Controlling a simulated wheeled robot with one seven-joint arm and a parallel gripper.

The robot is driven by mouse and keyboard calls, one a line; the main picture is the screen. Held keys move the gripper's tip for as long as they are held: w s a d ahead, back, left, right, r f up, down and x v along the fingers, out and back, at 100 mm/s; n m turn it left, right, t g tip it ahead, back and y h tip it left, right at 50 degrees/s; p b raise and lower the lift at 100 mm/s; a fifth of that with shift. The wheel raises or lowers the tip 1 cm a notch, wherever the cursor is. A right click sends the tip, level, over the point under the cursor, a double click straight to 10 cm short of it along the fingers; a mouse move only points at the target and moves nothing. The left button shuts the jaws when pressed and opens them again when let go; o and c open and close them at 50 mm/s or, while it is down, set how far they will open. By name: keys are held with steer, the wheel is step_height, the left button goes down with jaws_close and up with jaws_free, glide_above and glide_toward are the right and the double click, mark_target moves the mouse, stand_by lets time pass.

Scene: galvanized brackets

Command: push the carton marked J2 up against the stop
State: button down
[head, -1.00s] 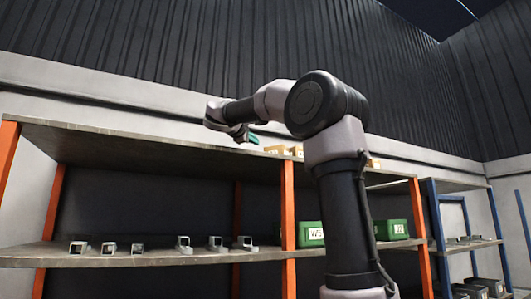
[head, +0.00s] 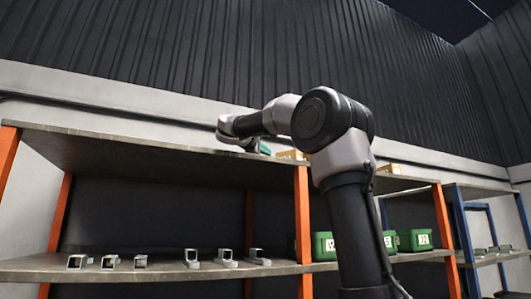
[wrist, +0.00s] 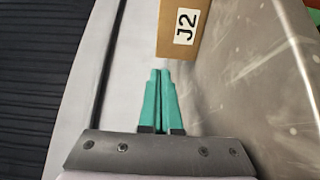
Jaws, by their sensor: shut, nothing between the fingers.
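The carton marked J2 (wrist: 182,28) is a tan box at the top of the wrist view, its white label facing up in the picture and its upper part cut off. My gripper (wrist: 160,70) has teal fingers pressed together, with nothing between them. The fingertips point at the carton's near end, with a small gap in the picture; contact does not show. In the head view my gripper (head: 262,148) is just above the top shelf, left of a tan carton (head: 291,154) whose marking is unreadable. I cannot make out the stop in either view.
The top shelf (head: 150,147) has a bare metal surface, also seen in the wrist view (wrist: 250,85). Another tan carton (head: 390,168) stands farther right. Metal brackets (head: 193,258) and green bins (head: 415,240) stand on the lower shelf. A pale wall (wrist: 115,75) runs beside the shelf.

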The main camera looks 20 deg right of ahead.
mark_target(278, 154)
steer(key=x, duration=0.6)
steer(key=shift+w+d, duration=0.15)
steer(key=shift+d, duration=0.05)
steer(key=shift+s+d, duration=0.25)
steer(key=shift+s, duration=0.35)
steer(key=shift+s+d, duration=0.2)
steer(key=shift+s, duration=0.4)
